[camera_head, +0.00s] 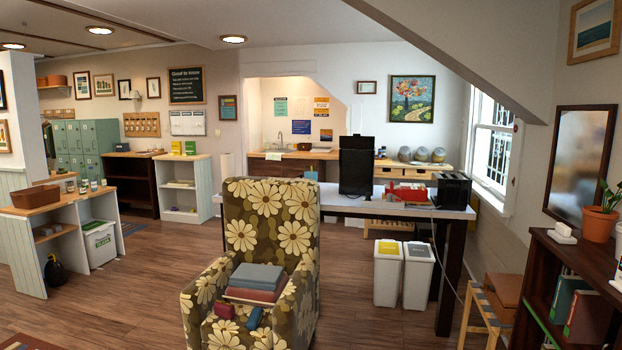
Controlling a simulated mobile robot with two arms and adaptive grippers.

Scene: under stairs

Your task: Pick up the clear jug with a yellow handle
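I cannot make out a clear jug with a yellow handle anywhere in the head view; the things on the far counters and shelves are too small to tell. Neither of my grippers shows in this view. A long white-topped table (345,204) stands beyond the armchair. On it are a tall black appliance (356,166), a red object (408,193) and a black box-shaped appliance (453,190).
A flowered armchair (270,225) holding stacked folded cloths or books (255,277) stands in the near middle. Two white bins (388,275) are under the table. A dark shelf (575,262) with a potted plant (598,223) is at right. Wooden floor (130,300) is open at left.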

